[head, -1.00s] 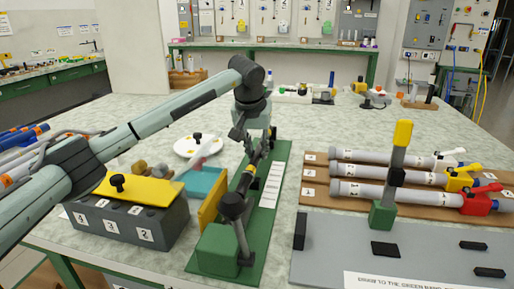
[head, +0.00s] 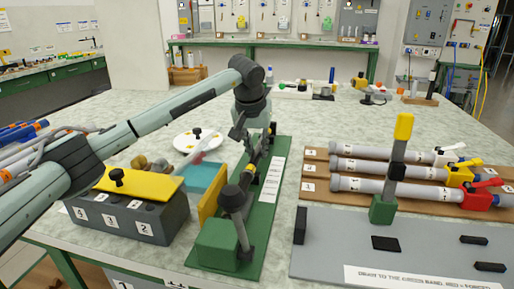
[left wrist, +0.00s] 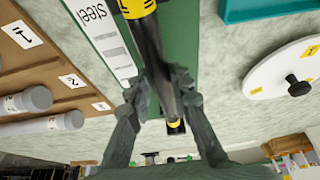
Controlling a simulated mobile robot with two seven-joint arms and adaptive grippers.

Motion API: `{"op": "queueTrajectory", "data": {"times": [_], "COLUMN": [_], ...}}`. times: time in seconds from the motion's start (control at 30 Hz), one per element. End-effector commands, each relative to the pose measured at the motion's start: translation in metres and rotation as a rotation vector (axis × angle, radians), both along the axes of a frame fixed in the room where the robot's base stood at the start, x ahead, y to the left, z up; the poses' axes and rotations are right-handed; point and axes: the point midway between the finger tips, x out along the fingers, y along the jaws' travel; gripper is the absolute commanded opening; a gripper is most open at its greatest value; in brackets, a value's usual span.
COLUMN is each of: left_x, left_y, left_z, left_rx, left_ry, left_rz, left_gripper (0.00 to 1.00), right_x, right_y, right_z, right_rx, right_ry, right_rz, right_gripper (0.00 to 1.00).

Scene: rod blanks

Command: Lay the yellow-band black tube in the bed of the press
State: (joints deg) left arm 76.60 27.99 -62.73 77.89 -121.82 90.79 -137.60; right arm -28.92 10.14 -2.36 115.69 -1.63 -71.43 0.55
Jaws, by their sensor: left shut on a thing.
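The black tube with yellow bands (left wrist: 149,45) runs lengthwise between the fingers of my left gripper (left wrist: 160,88), which is shut on it. In the head view the dark tube (head: 257,160) lies along the green base of what looks like the press (head: 268,205), and my left gripper (head: 252,138) is at its far part. The press has a green block and a black-knobbed lever at the near end, which partly hide the tube's near end. I cannot tell whether the tube touches the bed. My right gripper is not in view.
A white disc (head: 199,140) lies behind. At right are a brown board with several grey tubes (head: 310,187) and a grey plate with a yellow-topped lever (head: 340,240).

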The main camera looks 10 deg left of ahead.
Motion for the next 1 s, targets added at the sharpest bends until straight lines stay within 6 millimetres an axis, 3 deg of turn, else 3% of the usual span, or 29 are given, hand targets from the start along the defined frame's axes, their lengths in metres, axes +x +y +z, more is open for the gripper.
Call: {"op": "queueTrajectory", "data": {"times": [0.17, 0.2, 0.37, 0.73, 1.0], "left_x": [0.0, 0.0, 0.0, -0.002, -0.02], "left_y": [0.0, 0.0, 0.0, 0.0, 0.001], "left_z": [-0.004, -0.003, -0.003, 0.002, 0.048], "left_rx": [0.0, -0.001, 0.0, 0.0, 0.001], "left_ry": [-0.001, -0.001, -0.001, -0.002, -0.005], "left_rz": [0.0, 0.0, 0.0, 0.0, -0.001], "left_gripper": [0.04, 0.25, 0.45, 0.45, 0.45], "right_x": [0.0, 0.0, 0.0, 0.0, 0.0], "right_y": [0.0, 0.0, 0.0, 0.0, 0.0], "right_z": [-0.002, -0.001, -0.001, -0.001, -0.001], "right_rx": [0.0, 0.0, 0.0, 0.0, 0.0], "right_ry": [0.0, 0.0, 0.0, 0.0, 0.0], "right_rz": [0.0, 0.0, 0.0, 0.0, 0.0], "right_gripper": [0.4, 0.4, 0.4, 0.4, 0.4]}}
